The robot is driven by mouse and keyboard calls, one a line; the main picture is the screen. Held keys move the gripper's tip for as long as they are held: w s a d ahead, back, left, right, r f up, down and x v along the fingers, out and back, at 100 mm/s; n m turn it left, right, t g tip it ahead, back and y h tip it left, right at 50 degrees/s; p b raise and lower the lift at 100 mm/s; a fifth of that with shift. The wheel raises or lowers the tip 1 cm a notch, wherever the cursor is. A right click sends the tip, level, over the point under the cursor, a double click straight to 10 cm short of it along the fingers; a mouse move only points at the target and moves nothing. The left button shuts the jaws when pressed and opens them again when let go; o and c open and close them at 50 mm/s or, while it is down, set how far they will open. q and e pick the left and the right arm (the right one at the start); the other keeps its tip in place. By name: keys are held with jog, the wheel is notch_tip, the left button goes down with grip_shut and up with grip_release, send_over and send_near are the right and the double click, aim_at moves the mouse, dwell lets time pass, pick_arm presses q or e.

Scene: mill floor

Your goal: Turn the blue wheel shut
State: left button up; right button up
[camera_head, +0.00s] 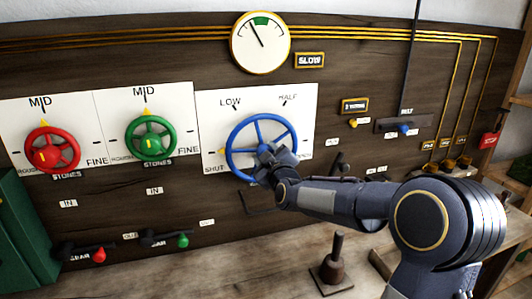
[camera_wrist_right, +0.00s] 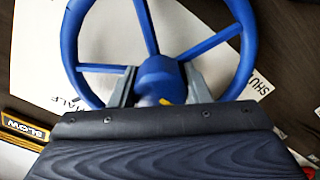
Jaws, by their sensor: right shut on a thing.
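The blue wheel (camera_head: 232,148) is mounted on a white panel (camera_head: 211,110) marked SHUT, LOW and HALF; a fourth mark at right is partly covered. A yellow pointer (camera_head: 221,152) is at the wheel's left side, just above the word SHUT. My right gripper (camera_head: 275,158) is at the wheel's centre and hides part of the hub and lower right rim. In the right wrist view its two fingers (camera_wrist_right: 160,88) are shut on the blue hub (camera_wrist_right: 158,70), one on each side, between the spokes. My left gripper is not in view.
A red wheel (camera_head: 32,142) and a green wheel (camera_head: 133,127) stand to the left, both pointing to MID. A round gauge (camera_head: 275,55) hangs above, its needle left of the green band. Levers with red (camera_head: 99,255) and green (camera_head: 183,241) knobs sit below.

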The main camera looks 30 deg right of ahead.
jog(key=shift+n, duration=0.6)
jog(key=o, duration=1)
jog(key=shift+s, duration=0.15)
jog(key=v, duration=0.7)
jog(key=shift+s+a+b, duration=0.15)
jog(key=shift+s+b, duration=0.15)
jog(key=shift+b, duration=0.15)
